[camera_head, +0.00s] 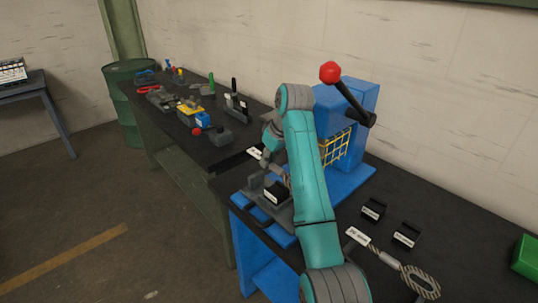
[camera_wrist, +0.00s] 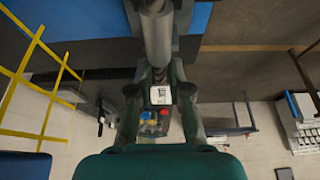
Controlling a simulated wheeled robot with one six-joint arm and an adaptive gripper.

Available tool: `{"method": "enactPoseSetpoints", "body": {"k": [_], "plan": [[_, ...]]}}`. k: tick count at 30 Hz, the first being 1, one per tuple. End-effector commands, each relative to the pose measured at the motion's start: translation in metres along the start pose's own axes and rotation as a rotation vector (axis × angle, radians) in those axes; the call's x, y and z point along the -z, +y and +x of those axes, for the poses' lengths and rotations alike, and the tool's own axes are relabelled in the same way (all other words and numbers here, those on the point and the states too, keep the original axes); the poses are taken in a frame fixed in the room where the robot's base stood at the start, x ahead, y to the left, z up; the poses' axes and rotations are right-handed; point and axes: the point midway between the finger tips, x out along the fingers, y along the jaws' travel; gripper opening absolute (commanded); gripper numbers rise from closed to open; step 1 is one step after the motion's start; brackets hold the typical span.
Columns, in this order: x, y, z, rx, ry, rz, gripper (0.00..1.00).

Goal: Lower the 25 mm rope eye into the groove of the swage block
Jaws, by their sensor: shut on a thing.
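My gripper (camera_wrist: 160,72) shows in the wrist view, its green fingers closed on either side of a piece with a white label, the rope eye's tag (camera_wrist: 161,96). In the head view my teal arm covers most of the gripper. A white tag (camera_head: 256,153) and a short length of grey rope (camera_head: 280,173) show just left of the arm, above the press bed. Below them a dark block with a white label (camera_head: 275,194) sits on a grey base (camera_head: 256,190), apparently the swage block. Its groove cannot be made out, nor whether the rope touches it.
A blue press (camera_head: 368,97) with a red-knobbed lever (camera_head: 331,72) and yellow guard (camera_head: 337,146) stands behind my arm. Another tagged rope eye (camera_head: 419,281) and two black labelled blocks (camera_head: 373,210) lie right on the bench. A tool-covered bench (camera_head: 205,152) extends left.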

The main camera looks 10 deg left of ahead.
Motion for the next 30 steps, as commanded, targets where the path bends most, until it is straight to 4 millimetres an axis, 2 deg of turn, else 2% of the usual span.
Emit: {"method": "enactPoseSetpoints", "body": {"k": [18,30], "plan": [[-0.019,0.0,0.046,0.0,0.0,0.001,0.0],[-0.021,0.0,0.051,0.0,0.0,0.0,0.0]]}}
